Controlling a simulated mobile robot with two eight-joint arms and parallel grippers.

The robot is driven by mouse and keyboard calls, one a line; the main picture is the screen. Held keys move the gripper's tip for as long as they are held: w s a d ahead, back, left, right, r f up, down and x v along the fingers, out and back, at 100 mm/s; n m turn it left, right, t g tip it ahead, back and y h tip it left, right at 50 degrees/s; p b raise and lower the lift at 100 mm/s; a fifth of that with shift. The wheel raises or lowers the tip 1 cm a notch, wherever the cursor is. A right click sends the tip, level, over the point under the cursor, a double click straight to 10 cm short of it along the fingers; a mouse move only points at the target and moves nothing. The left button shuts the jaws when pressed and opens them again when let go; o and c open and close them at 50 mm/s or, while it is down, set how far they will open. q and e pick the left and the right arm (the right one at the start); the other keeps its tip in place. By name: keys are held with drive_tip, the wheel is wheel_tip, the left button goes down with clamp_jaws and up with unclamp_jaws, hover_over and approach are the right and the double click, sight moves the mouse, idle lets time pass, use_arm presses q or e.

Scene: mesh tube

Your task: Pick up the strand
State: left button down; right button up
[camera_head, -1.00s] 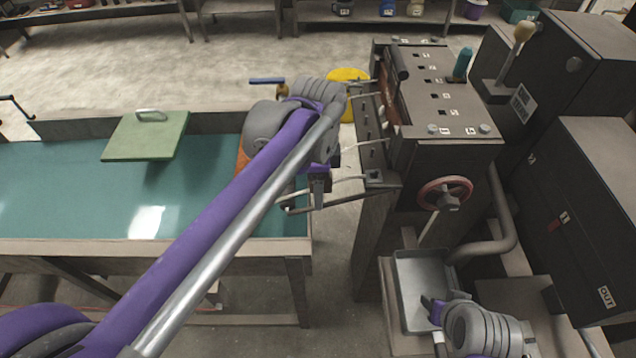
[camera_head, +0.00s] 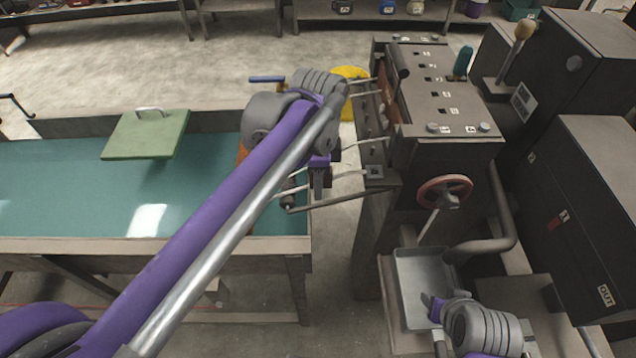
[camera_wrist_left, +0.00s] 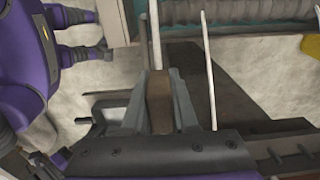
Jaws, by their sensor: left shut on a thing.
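My left gripper (camera_head: 319,172) is beside the front of the dark machine, over the gap between it and the tank. In the left wrist view my left gripper (camera_wrist_left: 160,95) is shut on a pale strand (camera_wrist_left: 155,35), which runs up out of its jaws. A brown block-like piece sits between the fingers. Another pale strand (camera_wrist_left: 209,70) stands free to the right. In the head view, pale strands (camera_head: 352,174) come from the machine's left face; which one is held is unclear there. My right gripper (camera_head: 432,306) is over the grey tray; its jaw opening is unclear.
The dark machine (camera_head: 450,118) has a red handwheel (camera_head: 445,191) and levers. A teal-filled tank (camera_head: 70,200) with a green lidded plate (camera_head: 147,136) stands left. A dark rod (camera_head: 340,201) juts left below the strands. The grey tray (camera_head: 408,270) lies below. A yellow item (camera_head: 348,73) is behind.

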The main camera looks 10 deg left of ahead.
use_arm(q)
wheel_tip(320, 180, up, 22)
drive_tip(key=p, duration=0.4)
drive_tip(key=shift+f, duration=0.25)
use_arm(e)
wheel_tip(320, 180, up, 6)
drive_tip(key=w, duration=0.2)
drive_tip(key=shift+w+r+t, duration=0.2)
drive_tip(key=shift+w+t, duration=0.1)
drive_tip(key=shift+w, duration=0.05)
